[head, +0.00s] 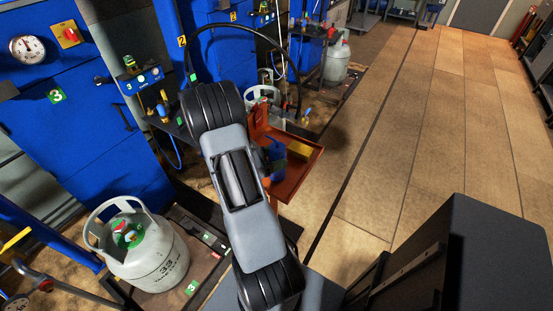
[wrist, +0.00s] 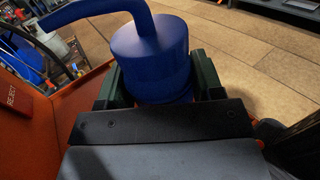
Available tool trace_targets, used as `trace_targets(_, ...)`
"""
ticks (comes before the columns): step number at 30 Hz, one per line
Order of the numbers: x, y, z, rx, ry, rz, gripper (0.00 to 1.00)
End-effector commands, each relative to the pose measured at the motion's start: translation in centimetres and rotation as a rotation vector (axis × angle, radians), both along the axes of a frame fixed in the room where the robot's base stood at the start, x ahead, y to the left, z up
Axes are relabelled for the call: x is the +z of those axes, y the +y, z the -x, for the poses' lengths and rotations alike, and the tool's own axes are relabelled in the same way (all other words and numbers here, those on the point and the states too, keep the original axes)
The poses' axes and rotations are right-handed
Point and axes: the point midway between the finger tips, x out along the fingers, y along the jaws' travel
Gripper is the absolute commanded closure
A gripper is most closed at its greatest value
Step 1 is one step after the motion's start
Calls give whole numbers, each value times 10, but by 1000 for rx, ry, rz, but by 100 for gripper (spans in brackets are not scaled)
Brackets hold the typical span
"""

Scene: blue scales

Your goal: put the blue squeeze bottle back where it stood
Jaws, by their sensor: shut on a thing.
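The blue squeeze bottle (wrist: 150,62) fills the top middle of the wrist view, its bent spout pointing to the left. My gripper (wrist: 162,85) is shut on it, with one dark green finger on each side of its body. In the head view the bottle (head: 276,152) is a small blue shape partly hidden by my arm, over or in an orange-red tray (head: 305,172). I cannot tell whether its base touches the tray. The tray's wall with a REJECT label (wrist: 22,93) shows at the left of the wrist view.
A grey gas cylinder (head: 148,255) stands on a scale at the lower left. Another cylinder (head: 336,60) stands farther back. Blue cabinets (head: 60,120) line the left side. A yellow thing (head: 302,149) is in the tray. The tiled floor (head: 400,130) to the right is clear.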

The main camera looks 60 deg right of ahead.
Motion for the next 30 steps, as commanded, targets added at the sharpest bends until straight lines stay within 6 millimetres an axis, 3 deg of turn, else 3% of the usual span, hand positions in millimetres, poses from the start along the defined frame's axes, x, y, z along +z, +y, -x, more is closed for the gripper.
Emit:
trace_targets(7, -3, 0, 0, 0, 0, 1, 77)
trace_targets(8, -3, 0, 0, 0, 0, 0, 39)
trace_targets(15, -3, 0, 0, 0, 0, 0, 16)
trace_targets(25, 3, 0, 0, 0, -1, 1, 14)
trace_targets(30, 0, 19, -15, 6, -1, -1, 14)
